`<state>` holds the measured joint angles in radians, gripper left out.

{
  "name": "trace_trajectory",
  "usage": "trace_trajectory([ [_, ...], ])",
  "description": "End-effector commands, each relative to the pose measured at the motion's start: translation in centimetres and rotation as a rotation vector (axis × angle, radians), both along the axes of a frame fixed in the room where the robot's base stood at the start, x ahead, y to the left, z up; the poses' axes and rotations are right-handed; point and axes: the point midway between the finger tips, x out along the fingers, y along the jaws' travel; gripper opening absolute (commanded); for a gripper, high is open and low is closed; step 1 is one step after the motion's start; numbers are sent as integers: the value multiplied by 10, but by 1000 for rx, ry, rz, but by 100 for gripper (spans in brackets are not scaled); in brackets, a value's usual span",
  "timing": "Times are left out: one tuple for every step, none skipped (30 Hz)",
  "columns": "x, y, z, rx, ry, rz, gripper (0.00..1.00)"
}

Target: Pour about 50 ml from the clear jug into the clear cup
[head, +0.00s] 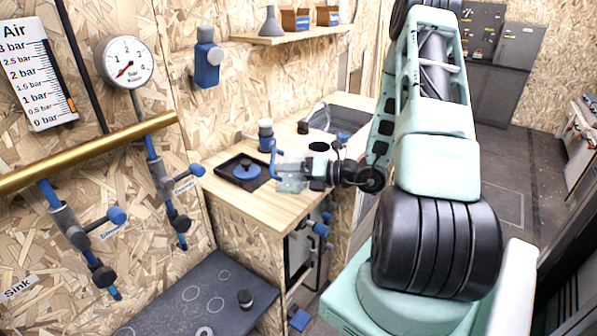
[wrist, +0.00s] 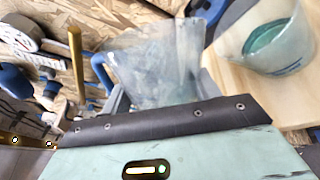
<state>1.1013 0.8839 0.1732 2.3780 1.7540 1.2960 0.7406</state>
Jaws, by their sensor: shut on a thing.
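My gripper (head: 312,174) is shut on the clear jug (head: 290,182) over the wooden worktop. In the wrist view, the see-through jug (wrist: 155,68) stands between the grey fingers of my gripper (wrist: 164,92). I cannot tell how much liquid is in the jug, or its exact tilt. A clear cup (wrist: 290,58) stands on the worktop to the right of the jug in the wrist view, apart from it. Blue-green shows inside the cup, low down. I cannot pick out the cup in the head view.
A blue-and-grey bottle-like thing (head: 265,130) stands behind. A brass pipe (head: 90,152) with blue-handled valves runs along the left wall.

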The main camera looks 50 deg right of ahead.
Motion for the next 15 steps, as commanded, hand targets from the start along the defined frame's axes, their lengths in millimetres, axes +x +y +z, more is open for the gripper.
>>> trace_trajectory([
  [0,-1,11,-41,-28,0,35],
  [-1,-1,10,-64,-43,0,35],
  [-1,0,0,-93,-61,0,35],
  [-2,0,-2,-115,-75,0,35],
  [-2,0,-3,-137,-88,0,35],
  [-3,0,-5,-166,-107,0,35],
  [-3,1,-7,-184,-120,0,35],
  [-4,1,-10,-193,-126,0,35],
  [-5,2,-14,-208,-136,0,35],
  [-6,3,-17,-219,-142,1,35],
  [-6,4,-19,-231,-150,1,35],
  [-7,4,-23,-246,-159,1,35],
  [-8,5,-26,-258,-166,1,35],
  [-9,6,-28,-268,-173,1,35],
  [-10,6,-32,-283,-184,0,35],
])
